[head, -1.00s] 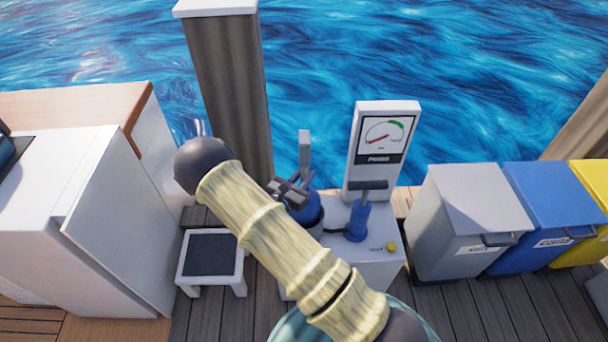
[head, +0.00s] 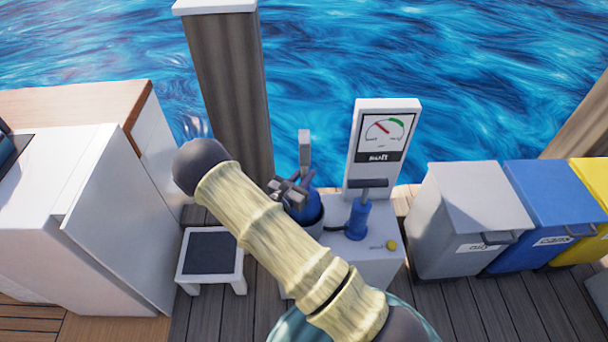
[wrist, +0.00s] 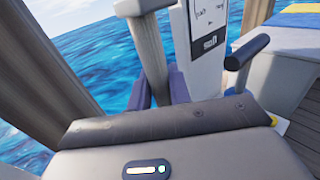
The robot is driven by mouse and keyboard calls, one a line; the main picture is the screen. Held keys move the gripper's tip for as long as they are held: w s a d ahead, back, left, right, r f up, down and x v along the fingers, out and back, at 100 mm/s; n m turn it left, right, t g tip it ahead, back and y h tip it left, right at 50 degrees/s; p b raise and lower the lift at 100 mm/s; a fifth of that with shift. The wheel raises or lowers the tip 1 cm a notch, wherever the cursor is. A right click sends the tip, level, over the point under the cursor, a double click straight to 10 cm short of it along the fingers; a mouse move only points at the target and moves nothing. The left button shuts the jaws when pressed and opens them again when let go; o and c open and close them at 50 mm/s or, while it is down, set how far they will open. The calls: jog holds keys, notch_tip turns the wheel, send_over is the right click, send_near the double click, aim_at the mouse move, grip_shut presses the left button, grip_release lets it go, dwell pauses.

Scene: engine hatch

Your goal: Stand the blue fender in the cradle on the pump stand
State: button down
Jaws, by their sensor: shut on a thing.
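I cannot tell whether the fender rests on the cradle's bottom.
A blue hand pump (head: 357,218) with a dark T-handle and a gauge panel (head: 374,172) stand right of the cradle. A thick piling (head: 228,90), a step stool (head: 210,283) and a grey bin (head: 468,225) are nearby.

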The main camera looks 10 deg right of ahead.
jog(key=c, duration=1.2)
grip_release()
jog(key=shift+a, duration=0.1)
jog(key=v, duration=1.7)
jog(key=shift+s+r, duration=0.1)
jog(key=shift+s, duration=0.05)
